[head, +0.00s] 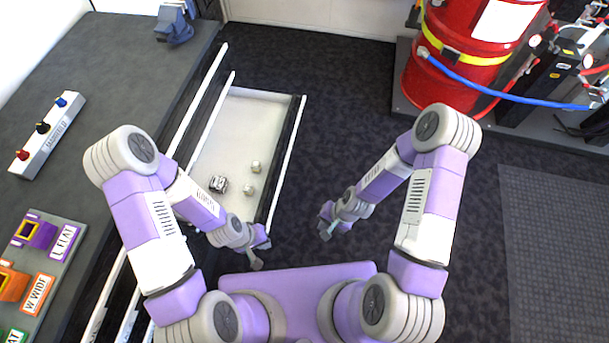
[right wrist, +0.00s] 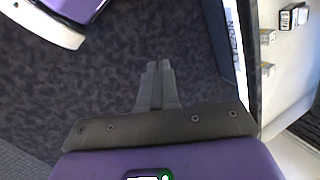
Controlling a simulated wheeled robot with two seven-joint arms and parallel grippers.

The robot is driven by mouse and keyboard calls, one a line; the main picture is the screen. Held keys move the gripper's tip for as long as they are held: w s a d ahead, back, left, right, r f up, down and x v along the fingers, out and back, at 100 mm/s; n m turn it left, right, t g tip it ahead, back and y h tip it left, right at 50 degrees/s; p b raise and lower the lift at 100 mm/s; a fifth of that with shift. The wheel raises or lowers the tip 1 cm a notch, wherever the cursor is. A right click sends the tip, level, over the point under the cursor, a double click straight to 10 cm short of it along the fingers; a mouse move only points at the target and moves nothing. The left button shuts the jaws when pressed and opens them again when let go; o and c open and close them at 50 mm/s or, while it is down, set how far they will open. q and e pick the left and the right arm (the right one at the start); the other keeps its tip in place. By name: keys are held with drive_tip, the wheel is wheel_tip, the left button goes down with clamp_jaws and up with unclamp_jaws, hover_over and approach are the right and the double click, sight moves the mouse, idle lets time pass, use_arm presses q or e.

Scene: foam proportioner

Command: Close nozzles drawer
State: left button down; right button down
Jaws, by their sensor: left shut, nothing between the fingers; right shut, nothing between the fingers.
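The nozzles drawer (head: 237,125) stands pulled out from the bench on the left, with a pale tray floor and dark sides. Several small metal pieces (head: 219,184) lie inside it. In the right wrist view the drawer (right wrist: 284,85) is at the right, its front face (right wrist: 236,48) showing part of a label. My left gripper (head: 257,263) is shut and empty near the drawer's near front corner; whether it touches is unclear. My right gripper (head: 326,232) is shut and empty, to the right of the drawer front and apart from it. Its closed fingers (right wrist: 158,72) show over dark carpet.
The grey bench top (head: 110,75) holds a white box with knobs (head: 47,135) and a rack of labelled coloured nozzles (head: 38,262). A red drum (head: 470,50) with a blue hose stands at back right. Dark carpet (head: 345,120) between drawer and drum is clear.

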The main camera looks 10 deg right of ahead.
drive_tip(key=w+d+f+m+t+y+b, duration=0.15)
drive_tip(key=w+m+y+b, duration=0.3)
drive_tip(key=w+m, duration=1.3)
drive_tip(key=w+a+f+n+b, duration=0.1)
drive_tip(key=w+a+f, duration=0.1)
drive_tip(key=a, duration=0.3)
drive_tip(key=w+a+f+n+b, duration=0.1)
drive_tip(key=w+a+f, duration=0.2)
drive_tip(key=a+f, duration=0.2)
drive_tip(key=shift+w+a+t+b, duration=0.3)
drive_tip(key=shift+a+t, duration=0.1)
drive_tip(key=shift+t, duration=0.05)
